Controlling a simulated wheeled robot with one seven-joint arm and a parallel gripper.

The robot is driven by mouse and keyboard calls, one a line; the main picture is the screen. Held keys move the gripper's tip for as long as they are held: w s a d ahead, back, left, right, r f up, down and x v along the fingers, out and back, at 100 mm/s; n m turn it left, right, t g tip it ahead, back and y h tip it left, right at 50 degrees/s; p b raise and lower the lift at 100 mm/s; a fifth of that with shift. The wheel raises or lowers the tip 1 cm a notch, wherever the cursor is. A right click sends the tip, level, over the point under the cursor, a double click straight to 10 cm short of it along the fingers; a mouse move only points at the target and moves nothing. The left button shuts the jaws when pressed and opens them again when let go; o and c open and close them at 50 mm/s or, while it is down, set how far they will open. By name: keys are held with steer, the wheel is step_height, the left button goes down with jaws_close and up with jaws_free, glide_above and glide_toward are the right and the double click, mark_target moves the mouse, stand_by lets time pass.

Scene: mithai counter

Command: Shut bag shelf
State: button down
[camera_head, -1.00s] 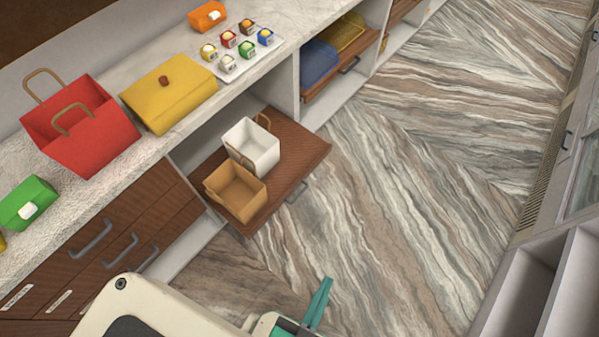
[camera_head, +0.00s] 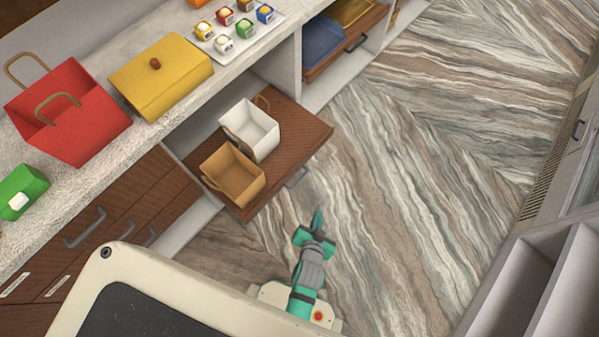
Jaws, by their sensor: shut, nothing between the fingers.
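The bag shelf (camera_head: 300,148) is a brown wooden pull-out shelf below the counter. It stands pulled out from its opening, over the floor. A white bag (camera_head: 250,130) and a tan bag (camera_head: 233,175) stand on it, open at the top. The shelf's handle (camera_head: 297,178) shows partly at its front edge. My gripper (camera_head: 317,222) is teal and shut, with nothing seen between its fingers. It is in front of the shelf, below the handle in the picture, and looks apart from the shelf.
The counter (camera_head: 90,45) carries a red bag (camera_head: 68,115), a yellow box (camera_head: 160,78), a green box (camera_head: 22,190) and a tray (camera_head: 262,40) of small colored boxes. Drawers with handles (camera_head: 85,228) are at left. Another shelf (camera_head: 345,55) is farther back. Patterned floor (camera_head: 430,210) is clear at right.

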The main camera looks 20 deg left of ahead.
steer(key=w+a+f+g+y, duration=0.1)
steer(key=w+a+f, duration=0.1)
steer(key=w+f, duration=0.15)
steer(key=w+a+f+g, duration=0.1)
steer(key=w+a+f, duration=0.1)
steer(key=w, duration=0.3)
steer(key=g+y, duration=0.1)
steer(key=g, duration=0.1)
glide_toward(302, 175)
steer(key=x, duration=0.5)
steer(key=shift+w+a+r, duration=0.1)
steer(key=shift+w+a, duration=0.4)
steer(key=shift+w+a+m, duration=0.3)
steer(key=shift+a, duration=0.45)
